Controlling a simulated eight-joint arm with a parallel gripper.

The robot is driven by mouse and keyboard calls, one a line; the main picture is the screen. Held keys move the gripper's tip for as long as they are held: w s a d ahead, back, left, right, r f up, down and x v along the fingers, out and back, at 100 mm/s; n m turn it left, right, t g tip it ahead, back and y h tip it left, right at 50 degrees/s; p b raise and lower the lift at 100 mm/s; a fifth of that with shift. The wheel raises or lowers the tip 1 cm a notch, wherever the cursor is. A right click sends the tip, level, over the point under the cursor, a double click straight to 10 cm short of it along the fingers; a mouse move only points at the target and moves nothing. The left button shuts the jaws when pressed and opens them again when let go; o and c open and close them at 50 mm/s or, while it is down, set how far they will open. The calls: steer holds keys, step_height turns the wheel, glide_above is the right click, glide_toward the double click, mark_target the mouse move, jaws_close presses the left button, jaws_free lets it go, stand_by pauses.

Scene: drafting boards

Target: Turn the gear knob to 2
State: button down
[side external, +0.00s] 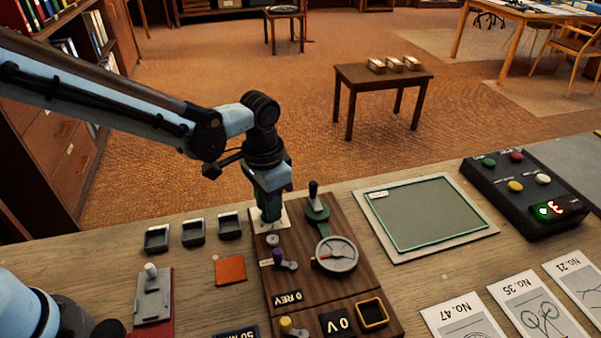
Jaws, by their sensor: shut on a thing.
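My gripper (270,212) points straight down at the back left corner of the dark wooden control board (310,285). It is shut over a pale square plate (285,218) there. What it grips is almost wholly hidden by the fingers; by its place on the plate it looks like the gear knob. The plate's markings are too small and too covered to read, so I cannot tell the knob's setting. A black-handled lever (314,197) on a green base stands close to the right of my gripper, apart from it.
On the board are a round dial (337,254), a purple-topped lever (279,257), a yellow-topped lever (288,325) and a square frame (372,314). Small trays (193,232) stand left. A green panel (425,212) and a button box (530,192) lie right.

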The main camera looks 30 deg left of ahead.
steer(key=shift+n, duration=0.3)
steer(key=c, duration=0.8)
jaws_free()
steer(key=shift+c, duration=0.2)
step_height(320, 180, up, 12)
steer(key=shift+a, duration=0.1)
steer(key=s+a+n+t, duration=0.2)
steer(key=s+a+t, duration=0.1)
steer(key=s+a, duration=0.2)
steer(key=s+a+f+n+t, duration=0.1)
steer(key=s+a+t, duration=0.3)
steer(key=a, duration=0.6)
steer(key=shift+s+n, duration=0.7)
steer(key=shift+s, duration=0.05)
